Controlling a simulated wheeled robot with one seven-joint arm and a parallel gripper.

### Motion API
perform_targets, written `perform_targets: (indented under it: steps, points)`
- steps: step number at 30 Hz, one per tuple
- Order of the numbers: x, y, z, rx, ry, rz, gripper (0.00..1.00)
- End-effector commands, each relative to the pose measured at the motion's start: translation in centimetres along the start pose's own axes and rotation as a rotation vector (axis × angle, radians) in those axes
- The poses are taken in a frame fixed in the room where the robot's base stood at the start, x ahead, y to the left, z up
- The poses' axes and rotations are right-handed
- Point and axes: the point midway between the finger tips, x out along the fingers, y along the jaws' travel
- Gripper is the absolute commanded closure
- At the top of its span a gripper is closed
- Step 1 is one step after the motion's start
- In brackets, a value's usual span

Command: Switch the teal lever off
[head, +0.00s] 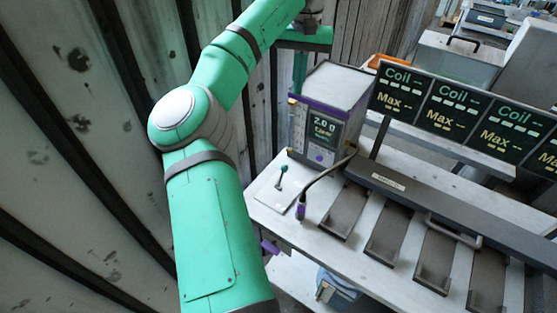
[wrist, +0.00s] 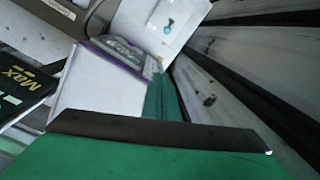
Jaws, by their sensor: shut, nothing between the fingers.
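The teal lever (head: 282,174) stands on a pale square plate (head: 267,194) at the near left corner of the bench in the head view. Its round teal knob is at the upper end of a short dark stem. In the wrist view the lever (wrist: 169,26) shows small near the top, on the same white plate (wrist: 140,14), from the opposite side. My gripper's fingers show in neither view. I see nothing touching the lever.
A grey box with a purple-edged display (head: 323,130) stands just behind the lever plate. A dark cable with a purple end (head: 301,211) lies right of it. Dark slotted trays (head: 390,228) and Coil/Max signs (head: 456,105) fill the right. A corrugated wall (head: 70,150) borders the left.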

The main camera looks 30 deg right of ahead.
Motion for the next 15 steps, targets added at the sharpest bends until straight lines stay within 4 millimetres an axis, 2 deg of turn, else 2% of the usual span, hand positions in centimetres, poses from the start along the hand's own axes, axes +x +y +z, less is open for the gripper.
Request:
perform_targets:
  steps: [1, 15]
  points:
    - [0.4, 0.6, 0.1, 0.047, -0.008, 0.002, 1.00]
    - [3.6, 0.4, 1.8, 0.510, -0.091, 0.055, 1.00]
